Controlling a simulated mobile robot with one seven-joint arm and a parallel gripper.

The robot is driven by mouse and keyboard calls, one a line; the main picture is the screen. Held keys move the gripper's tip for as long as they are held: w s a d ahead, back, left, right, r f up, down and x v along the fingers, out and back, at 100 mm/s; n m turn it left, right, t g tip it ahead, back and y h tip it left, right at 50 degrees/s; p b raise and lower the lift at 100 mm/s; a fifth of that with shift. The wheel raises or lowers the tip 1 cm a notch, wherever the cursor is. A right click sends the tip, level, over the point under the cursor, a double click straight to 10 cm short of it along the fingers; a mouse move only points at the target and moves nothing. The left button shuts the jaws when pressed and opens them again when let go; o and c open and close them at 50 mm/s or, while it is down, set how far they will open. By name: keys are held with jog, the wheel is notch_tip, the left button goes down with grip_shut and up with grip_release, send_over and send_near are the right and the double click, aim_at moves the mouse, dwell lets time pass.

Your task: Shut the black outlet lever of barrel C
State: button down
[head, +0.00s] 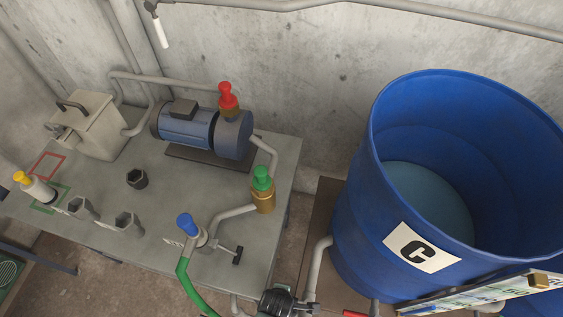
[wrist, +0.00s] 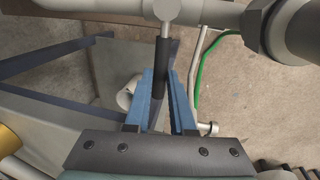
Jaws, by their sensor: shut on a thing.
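Barrel C (head: 352,215) is the big open blue drum on the right in the head view, with a white C label (head: 421,248) and liquid inside. In the wrist view a black lever (wrist: 162,52) hangs from a pale round pipe fitting (wrist: 167,9) at the top. My gripper (wrist: 164,78) has its two blue fingers at the lever's lower part and is shut on it. The lever lies close against the left finger. My gripper is not clearly seen in the head view, where the outlet lever cannot be made out.
The grey table (head: 150,215) carries a blue pump (head: 187,125), a green-capped brass valve (head: 263,190) and a blue-capped valve (head: 191,228). A grey pipe (head: 316,265) runs beside the barrel. In the wrist view a large hex nut (wrist: 268,30) is close at the upper right.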

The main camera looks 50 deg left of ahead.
jog(key=shift+s, duration=0.1)
jog(key=c, duration=0.8)
grip_release()
jog(key=shift+o, duration=0.2)
notch_tip(320, 180, up, 13)
jog(key=s+d+p, duration=0.1)
jog(key=s+p, duration=0.1)
jog(key=shift+d+f, duration=0.15)
jog(key=shift+d, duration=0.1)
